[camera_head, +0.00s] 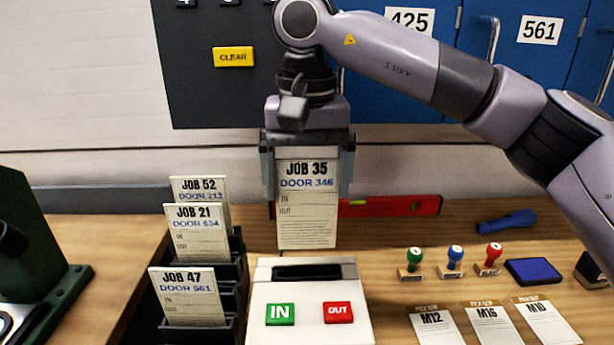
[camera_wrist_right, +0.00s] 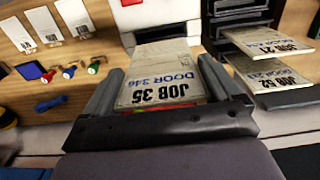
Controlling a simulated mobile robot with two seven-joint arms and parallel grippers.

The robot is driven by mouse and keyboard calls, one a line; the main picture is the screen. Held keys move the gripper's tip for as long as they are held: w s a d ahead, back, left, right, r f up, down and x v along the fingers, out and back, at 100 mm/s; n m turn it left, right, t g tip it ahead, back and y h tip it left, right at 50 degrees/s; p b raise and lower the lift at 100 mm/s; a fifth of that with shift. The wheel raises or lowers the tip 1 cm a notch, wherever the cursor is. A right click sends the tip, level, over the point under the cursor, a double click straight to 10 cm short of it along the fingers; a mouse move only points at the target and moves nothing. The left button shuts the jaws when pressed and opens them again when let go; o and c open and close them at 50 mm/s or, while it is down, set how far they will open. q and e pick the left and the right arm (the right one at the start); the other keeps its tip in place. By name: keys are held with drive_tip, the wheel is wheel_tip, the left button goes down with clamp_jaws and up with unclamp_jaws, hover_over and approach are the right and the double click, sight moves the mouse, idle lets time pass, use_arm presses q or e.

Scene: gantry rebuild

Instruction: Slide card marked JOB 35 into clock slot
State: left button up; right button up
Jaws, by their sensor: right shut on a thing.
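The JOB 35 card (camera_head: 308,205) is upright in my right gripper (camera_head: 308,190), which is shut on it. The card's lower edge hangs just above and behind the time clock (camera_head: 262,300). The dark slot (camera_head: 307,272) is in the clock's top, above a green IN button (camera_head: 280,314) and a red OUT button (camera_head: 338,312). In the right wrist view the card (camera_wrist_right: 165,70) lies between the fingers (camera_wrist_right: 160,95) and reaches toward the clock (camera_wrist_right: 130,14). Whether the card touches the clock is hard to tell. My left gripper is not in view.
A black rack (camera_head: 240,262) left of the clock holds cards JOB 52 (camera_head: 200,190), JOB 21 (camera_head: 197,230) and JOB 47 (camera_head: 188,298). A red level (camera_head: 400,206) lies behind. Stamps (camera_head: 455,260), a blue ink pad (camera_head: 533,271) and labelled tags (camera_head: 490,325) are at right.

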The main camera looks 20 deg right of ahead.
sight(307, 234)
drive_tip(key=shift+w, duration=0.15)
drive_tip(key=shift+f, duration=0.45)
drive_tip(key=shift+f+b, duration=0.3)
drive_tip(key=shift+f, duration=0.2)
wheel_tip(307, 234, down, 5)
drive_tip(key=b, duration=0.4)
drive_tip(key=shift+r, duration=0.15)
drive_tip(key=shift+f+b, duration=0.9)
drive_tip(key=shift+f, duration=0.55)
drive_tip(key=o, duration=0.7)
drive_tip(key=shift+r, duration=3.6)
